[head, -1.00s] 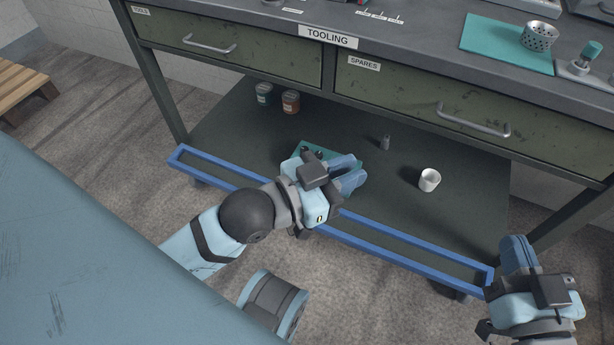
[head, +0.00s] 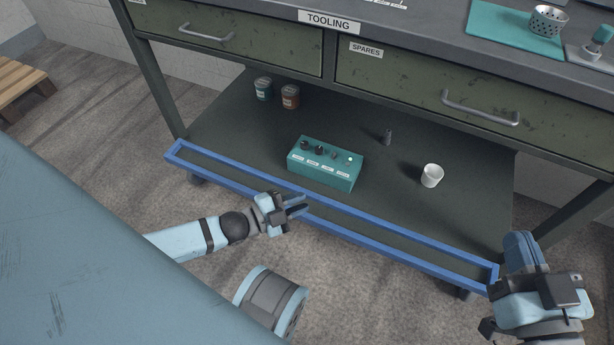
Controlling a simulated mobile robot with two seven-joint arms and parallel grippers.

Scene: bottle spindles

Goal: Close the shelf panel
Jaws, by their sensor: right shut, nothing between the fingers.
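The shelf panel (head: 400,256) is a long blue open frame along the front edge of the bench's lower shelf. A narrow dark strip shows between its two long rails; its exact tilt is hard to judge. My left gripper (head: 300,204) is open and empty at the panel's front, left of its middle, overlapping the rail in the picture; contact cannot be told. My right gripper (head: 519,240) is shut and empty beside the panel's right end.
On the lower shelf (head: 240,130) stand a teal box with knobs (head: 325,170), two jars (head: 263,89) (head: 290,97), a small grey cylinder (head: 387,137) and a white cup (head: 432,176). Two drawers (head: 225,50) (head: 470,90) are above. The floor in front is clear.

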